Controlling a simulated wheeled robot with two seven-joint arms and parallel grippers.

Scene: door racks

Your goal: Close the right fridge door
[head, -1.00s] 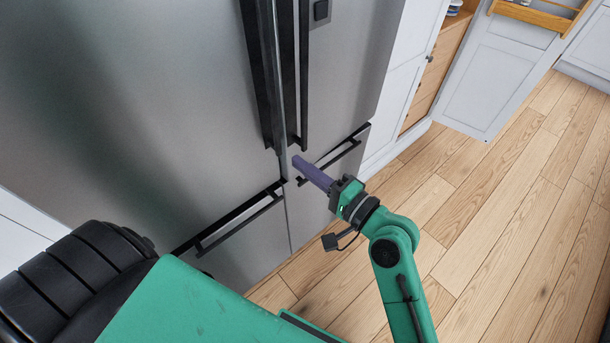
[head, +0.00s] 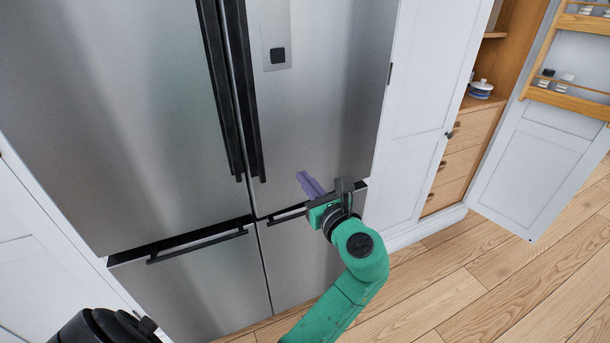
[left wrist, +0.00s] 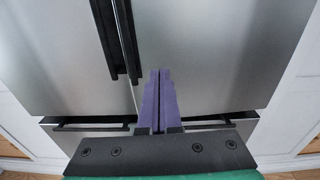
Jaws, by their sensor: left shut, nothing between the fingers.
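My right gripper is not in view.
Below the doors are two steel drawers (head: 205,290) with black bar handles. At the right, a white cabinet door (head: 425,115) stands beside an open wooden cupboard (head: 463,155), its white door (head: 535,165) swung out. The wooden floor (head: 500,285) at the lower right is clear.

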